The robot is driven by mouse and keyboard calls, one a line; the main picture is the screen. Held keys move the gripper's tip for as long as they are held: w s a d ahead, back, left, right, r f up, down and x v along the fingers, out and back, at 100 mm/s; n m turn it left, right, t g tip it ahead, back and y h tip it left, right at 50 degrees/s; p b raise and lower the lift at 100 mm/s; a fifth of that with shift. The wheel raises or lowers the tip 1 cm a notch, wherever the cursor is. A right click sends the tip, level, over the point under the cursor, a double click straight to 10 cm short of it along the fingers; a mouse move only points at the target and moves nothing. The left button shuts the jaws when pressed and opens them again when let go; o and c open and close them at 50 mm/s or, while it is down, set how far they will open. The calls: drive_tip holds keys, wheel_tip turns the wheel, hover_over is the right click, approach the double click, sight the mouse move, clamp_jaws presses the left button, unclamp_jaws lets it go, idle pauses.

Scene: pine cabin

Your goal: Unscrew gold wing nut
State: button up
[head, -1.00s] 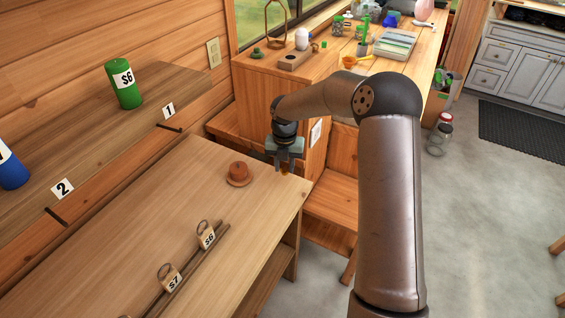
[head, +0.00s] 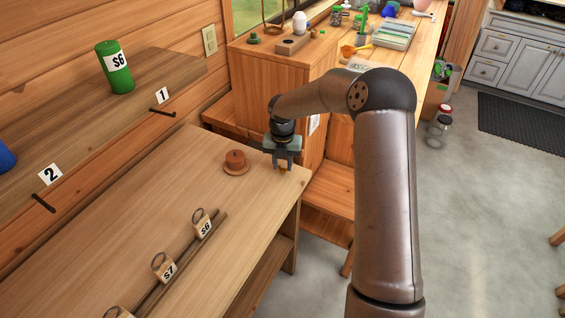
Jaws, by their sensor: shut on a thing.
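My gripper (head: 283,166) points down over the far right corner of the near wooden table. Its fingers are shut on a small gold piece, the gold wing nut (head: 284,170), of which only a bit shows between and below the fingertips. I cannot tell whether the nut touches the tabletop. A round terracotta-brown piece (head: 236,157) with a small dark top sits on a wider disc, on the table just left of my gripper and apart from it. No bolt or thread under the nut can be made out.
The wooden table (head: 170,215) holds a rail with tagged wooden blocks (head: 203,226) at its front. A green S6 cylinder (head: 116,68) stands on the raised shelf at left. A cluttered wooden counter (head: 325,65) lies behind.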

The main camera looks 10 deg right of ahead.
drive_tip(key=shift+f+b, duration=0.3)
drive_tip(key=shift+f, duration=0.25)
drive_tip(key=o, duration=1.2)
drive_tip(key=shift+r, duration=0.1)
wheel_tip(320, 180, up, 17)
drive_tip(key=b, duration=0.2)
drive_tip(key=s+d+f+m, duration=0.1)
drive_tip(key=s+m, duration=1)
drive_tip(key=s, duration=0.1)
drive_tip(key=s+d+m, duration=0.2)
drive_tip(key=s+m, duration=0.8)
drive_tip(key=s, duration=0.2)
drive_tip(key=s+d+f+m, duration=0.1)
drive_tip(key=s+m, duration=1)
drive_tip(key=s, duration=0.1)
drive_tip(key=shift+s+d+f+m+t, duration=0.1)
drive_tip(key=shift+d+f+m+t, duration=0.15)
drive_tip(key=shift+f+m+t, duration=0.05)
